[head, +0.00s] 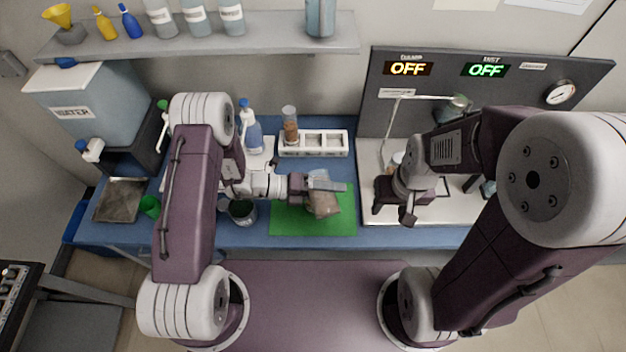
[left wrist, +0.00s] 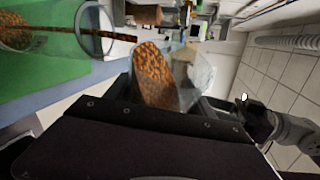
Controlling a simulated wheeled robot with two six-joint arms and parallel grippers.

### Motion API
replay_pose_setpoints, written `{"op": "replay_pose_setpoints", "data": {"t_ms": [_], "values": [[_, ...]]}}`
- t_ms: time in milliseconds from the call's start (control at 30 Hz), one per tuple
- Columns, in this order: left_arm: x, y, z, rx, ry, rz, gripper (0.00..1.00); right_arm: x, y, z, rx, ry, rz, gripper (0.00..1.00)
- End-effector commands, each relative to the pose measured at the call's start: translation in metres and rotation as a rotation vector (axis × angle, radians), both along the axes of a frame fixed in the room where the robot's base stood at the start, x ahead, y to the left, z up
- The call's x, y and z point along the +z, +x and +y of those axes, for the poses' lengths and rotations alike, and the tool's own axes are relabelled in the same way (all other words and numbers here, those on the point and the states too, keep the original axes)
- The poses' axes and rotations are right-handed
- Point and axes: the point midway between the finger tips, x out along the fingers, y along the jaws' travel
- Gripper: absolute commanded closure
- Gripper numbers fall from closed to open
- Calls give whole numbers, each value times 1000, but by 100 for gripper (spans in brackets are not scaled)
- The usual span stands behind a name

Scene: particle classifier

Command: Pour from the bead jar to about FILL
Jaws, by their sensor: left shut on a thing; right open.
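My left gripper (head: 325,185) is shut on the bead jar (left wrist: 155,78), a clear jar of orange-brown beads, tilted over above the green mat (head: 285,220). In the left wrist view a thin stream of beads (left wrist: 72,33) runs into a clear vessel with its open rim (left wrist: 98,10) near the jar. Some beads (left wrist: 15,34) lie at the vessel's bottom. In the head view the jar and vessel overlap below the gripper, and I cannot tell them apart. A FILL mark cannot be made out. My right gripper (head: 393,208) is open and empty above the white board's left part.
A white rack (head: 335,143) with a brown-filled tube (head: 290,128) stands behind the mat. A dark cup (head: 243,211) is left of the mat. A water tank (head: 90,100) and metal tray (head: 122,200) are at left. A lamp (head: 458,103) stands at right. Both panel displays read OFF.

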Motion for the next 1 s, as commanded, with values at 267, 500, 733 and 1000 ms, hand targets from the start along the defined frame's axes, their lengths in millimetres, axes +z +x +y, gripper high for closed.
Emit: {"op": "replay_pose_setpoints", "data": {"t_ms": [267,500,733,1000], "values": [[2,1,0,0,-6,14,95,2,0,0,0,0,0,52],[3,1,1,-1,-11,28,95,3,0,0,0,0,0,52],[3,2,1,-1,-16,40,95,4,0,0,0,0,0,52],[5,3,1,0,-21,54,95,5,0,0,0,0,0,52]]}}
